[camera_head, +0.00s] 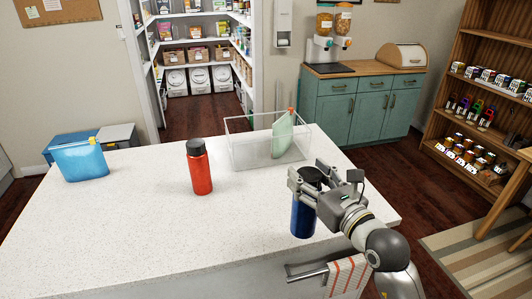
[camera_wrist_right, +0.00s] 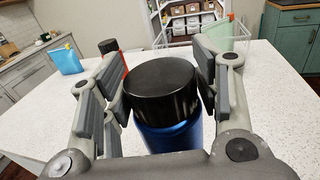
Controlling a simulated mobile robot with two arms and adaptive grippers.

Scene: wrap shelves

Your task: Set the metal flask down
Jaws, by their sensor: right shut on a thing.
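A blue metal flask (camera_head: 303,217) with a black lid stands upright at the right front part of the white counter (camera_head: 130,225); its base appears at the counter top, but I cannot tell whether it touches. My right gripper (camera_head: 318,182) is shut around its upper part. In the right wrist view the black lid (camera_wrist_right: 162,88) sits between the two fingers, with the blue body (camera_wrist_right: 170,136) below. A red flask (camera_head: 200,172) with a black lid stands upright near the counter's middle. My left gripper is not in view.
A clear bin (camera_head: 240,150) holding a pale green pouch (camera_head: 284,135) stands at the counter's back right. A blue pouch (camera_head: 80,162) stands at the back left. The counter's front left and middle are bare. A towel (camera_head: 345,274) hangs at the front edge.

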